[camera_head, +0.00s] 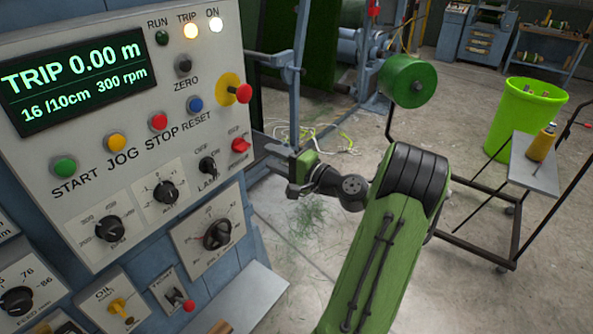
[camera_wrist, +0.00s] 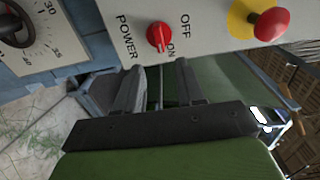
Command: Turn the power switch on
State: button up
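The power switch (camera_head: 240,146) is a small red rotary knob near the lower right edge of the grey control panel. In the wrist view, the red knob (camera_wrist: 159,37) sits among the labels POWER, OFF and ON. The exact way it points is hard to make out. The ON lamp (camera_head: 215,24) and TRIP lamp (camera_head: 190,30) are lit, and the display (camera_head: 86,80) reads TRIP 0.00 m. My gripper (camera_head: 274,163) is just right of the switch, apart from it. In the wrist view its two dark fingers (camera_wrist: 158,72) are spread and empty, with the knob ahead of the gap.
A red mushroom button (camera_head: 243,92) on a yellow plate is above the switch. The LAMP knob (camera_head: 207,165) is close on its left, and a large dial (camera_head: 217,234) is below. A trolley (camera_head: 470,195) and a green bin (camera_head: 520,115) stand on the right.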

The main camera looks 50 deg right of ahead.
jog(key=s, duration=0.8)
jog(key=shift+s+b, duration=0.35)
jog(key=shift+d, duration=0.1)
jog(key=w+a+f+n+g+y, duration=0.25)
jog(key=a+n+g, duration=0.3)
jog(key=a, duration=0.75)
jog(key=w+a+f+n+g+y, duration=0.15)
jog(key=w+a+n+g, duration=0.35)
jog(key=a, duration=0.7)
jog(key=s+a+r+n+g+h, duration=0.1)
jog(key=s+a+n+h, duration=0.1)
jog(key=s, duration=0.6)
jog(key=s+a+r+n+g+h, duration=0.1)
jog(key=s+a+n+h, duration=0.1)
jog(key=s+a+n, duration=0.3)
jog(key=s, duration=0.4)
jog(key=shift+r+h, duration=0.3)
